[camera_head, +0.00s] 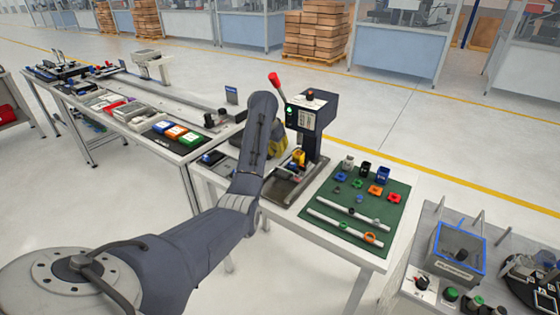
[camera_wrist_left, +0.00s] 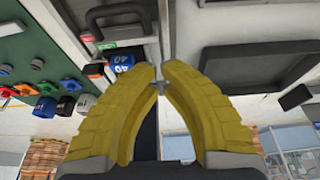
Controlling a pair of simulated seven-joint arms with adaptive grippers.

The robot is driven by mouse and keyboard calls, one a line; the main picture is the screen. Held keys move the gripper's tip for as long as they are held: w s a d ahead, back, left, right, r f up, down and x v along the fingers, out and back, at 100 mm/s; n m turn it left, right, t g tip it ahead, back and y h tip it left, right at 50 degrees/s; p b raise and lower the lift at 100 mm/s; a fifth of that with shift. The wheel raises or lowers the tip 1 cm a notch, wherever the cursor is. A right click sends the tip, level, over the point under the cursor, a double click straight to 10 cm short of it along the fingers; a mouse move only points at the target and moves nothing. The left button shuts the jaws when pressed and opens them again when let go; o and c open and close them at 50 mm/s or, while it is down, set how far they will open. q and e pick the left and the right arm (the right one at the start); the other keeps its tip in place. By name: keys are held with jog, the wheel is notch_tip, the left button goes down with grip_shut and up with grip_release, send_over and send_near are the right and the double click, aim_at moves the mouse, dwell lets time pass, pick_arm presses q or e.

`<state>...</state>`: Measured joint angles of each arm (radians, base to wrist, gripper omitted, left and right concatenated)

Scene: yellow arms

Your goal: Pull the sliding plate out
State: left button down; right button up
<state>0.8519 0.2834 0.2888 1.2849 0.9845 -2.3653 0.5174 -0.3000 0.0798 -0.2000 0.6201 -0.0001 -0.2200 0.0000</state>
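A dark press (camera_head: 308,120) with a red-knobbed lever stands on the middle table. A grey metal base with a plate (camera_head: 288,190) lies at its foot, with a yellow part above it; my arm covers some of it. My left gripper (camera_head: 278,146) is beside the press, partly hidden behind my arm. In the left wrist view the yellow fingertips (camera_wrist_left: 160,76) nearly meet, with a small grey piece (camera_wrist_left: 158,87) between them that seems to touch both. I cannot tell how this piece joins the plate. My right gripper is not in view.
A green mat (camera_head: 334,188) with small coloured parts and two white rails lies right of the press. A side table with a blue-rimmed box (camera_head: 459,254) stands at the lower right. A long bench with coloured bins (camera_head: 176,132) is at the left.

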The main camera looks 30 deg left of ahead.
aim_at(281, 165)
pick_arm(q)
jog(key=shift+x, duration=2.75)
